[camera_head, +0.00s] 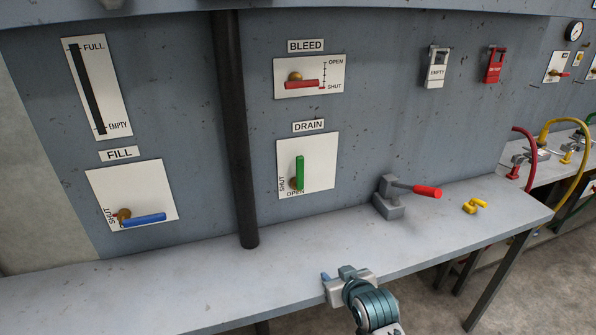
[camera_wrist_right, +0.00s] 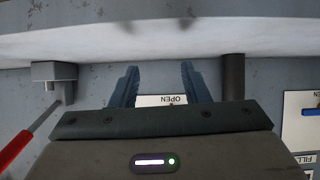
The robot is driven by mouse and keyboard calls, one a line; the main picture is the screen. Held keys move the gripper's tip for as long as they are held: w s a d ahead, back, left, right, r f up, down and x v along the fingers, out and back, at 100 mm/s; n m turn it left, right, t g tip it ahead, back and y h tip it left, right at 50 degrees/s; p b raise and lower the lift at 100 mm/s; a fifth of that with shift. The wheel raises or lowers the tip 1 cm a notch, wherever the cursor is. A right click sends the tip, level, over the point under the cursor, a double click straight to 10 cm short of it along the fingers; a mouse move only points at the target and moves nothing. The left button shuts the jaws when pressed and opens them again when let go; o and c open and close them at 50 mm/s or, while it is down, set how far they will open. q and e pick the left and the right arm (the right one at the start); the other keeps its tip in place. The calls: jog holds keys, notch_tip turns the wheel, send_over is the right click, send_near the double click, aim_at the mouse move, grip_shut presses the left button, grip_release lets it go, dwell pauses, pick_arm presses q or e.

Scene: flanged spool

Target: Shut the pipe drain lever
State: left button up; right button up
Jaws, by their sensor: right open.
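The drain panel (camera_head: 320,150) is a white plate on the grey wall under a DRAIN label (camera_head: 308,126). Its green lever (camera_head: 300,171) stands upright from a brass pivot near the plate's lower left. SHUT is printed at the left of the pivot and OPEN below it. My right gripper (camera_head: 337,277) is over the bench's front edge, below and in front of the panel, apart from the lever. In the right wrist view, upside down, its open fingers (camera_wrist_right: 158,78) frame the plate's OPEN edge (camera_wrist_right: 160,100); the green lever is hidden there. My left gripper is not in view.
A dark vertical pipe (camera_head: 235,130) stands left of the panel. A red-handled lever on a grey block (camera_head: 389,204) and a yellow piece (camera_head: 474,205) are on the bench (camera_head: 200,284) to the right. The bleed red lever (camera_head: 302,84) is above; the fill blue lever (camera_head: 143,220) is left.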

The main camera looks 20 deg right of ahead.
jog(key=w+a+r+t, duration=0.1)
jog(key=w+r+t, duration=0.3)
jog(key=w+r, duration=0.6)
jog(key=t, duration=0.2)
send_near(301, 164)
jog(key=shift+y, duration=0.3)
jog(key=w+p, duration=0.2)
jog(key=w, duration=0.7)
jog(key=shift+w+f+p, duration=0.1)
jog(key=shift+w+p, duration=0.1)
jog(key=shift+p, duration=0.1)
jog(key=shift+w+f, duration=0.1)
jog(key=shift+w, duration=0.65)
grip_shut()
